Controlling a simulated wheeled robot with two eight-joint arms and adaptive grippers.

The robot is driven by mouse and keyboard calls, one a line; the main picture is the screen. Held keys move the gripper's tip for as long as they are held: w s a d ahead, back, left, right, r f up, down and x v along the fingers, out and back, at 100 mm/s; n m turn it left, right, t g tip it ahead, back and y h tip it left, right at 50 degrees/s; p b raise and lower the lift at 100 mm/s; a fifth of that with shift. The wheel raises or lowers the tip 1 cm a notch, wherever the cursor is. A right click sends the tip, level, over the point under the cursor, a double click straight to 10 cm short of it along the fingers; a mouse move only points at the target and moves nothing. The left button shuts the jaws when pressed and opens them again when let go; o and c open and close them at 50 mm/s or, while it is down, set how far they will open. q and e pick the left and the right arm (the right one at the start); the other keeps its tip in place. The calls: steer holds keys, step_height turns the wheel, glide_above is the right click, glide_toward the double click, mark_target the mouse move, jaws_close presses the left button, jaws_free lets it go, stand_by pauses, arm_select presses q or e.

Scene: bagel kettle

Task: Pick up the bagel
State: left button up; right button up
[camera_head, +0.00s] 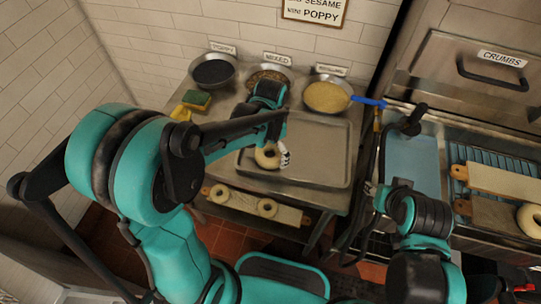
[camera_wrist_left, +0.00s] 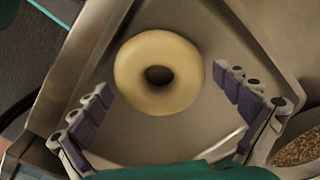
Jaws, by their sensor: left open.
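A pale ring-shaped bagel (camera_head: 262,161) lies on the metal tray (camera_head: 325,165) on the counter. My left gripper (camera_head: 284,157) is over the tray beside this bagel and partly covers it in the head view. In the left wrist view the bagel (camera_wrist_left: 140,55) appears whole, between and a little beyond the fingertips. The left gripper (camera_wrist_left: 162,84) is open, with its padded fingers spread on either side and nothing held. My right gripper (camera_head: 372,191) is at the right of the counter, away from the bagel; its jaws are too small to read.
Bowls of dark (camera_head: 213,70), mixed (camera_head: 268,77) and yellow (camera_head: 327,97) toppings stand behind the tray. A sponge (camera_head: 197,99) is at the left. Two bagels lie on a board (camera_head: 240,199) below the counter front. Another bagel (camera_head: 531,219) is at the right near a blue rack.

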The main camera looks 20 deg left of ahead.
arm_select(q)
steer(key=shift+r, duration=0.1)
steer(key=c, duration=1)
steer(key=shift+r, duration=0.1)
steer(key=shift+r, duration=0.3)
step_height(320, 180, up, 4)
steer(key=p, duration=0.2)
steer(key=shift+d+p, duration=0.15)
steer(key=shift+p, duration=0.2)
steer(key=d+r+p, duration=0.1)
steer(key=d+r, duration=0.1)
steer(key=d, duration=0.1)
steer(key=d+r+p, duration=0.1)
steer(key=d+r, duration=0.1)
steer(key=d, duration=0.2)
steer(key=d+r+p, duration=0.1)
steer(key=d+r, duration=0.1)
steer(key=d, duration=0.2)
steer(key=shift+w+d+r, duration=0.15)
steer(key=shift+w+d, duration=0.05)
steer(key=shift+w, duration=0.15)
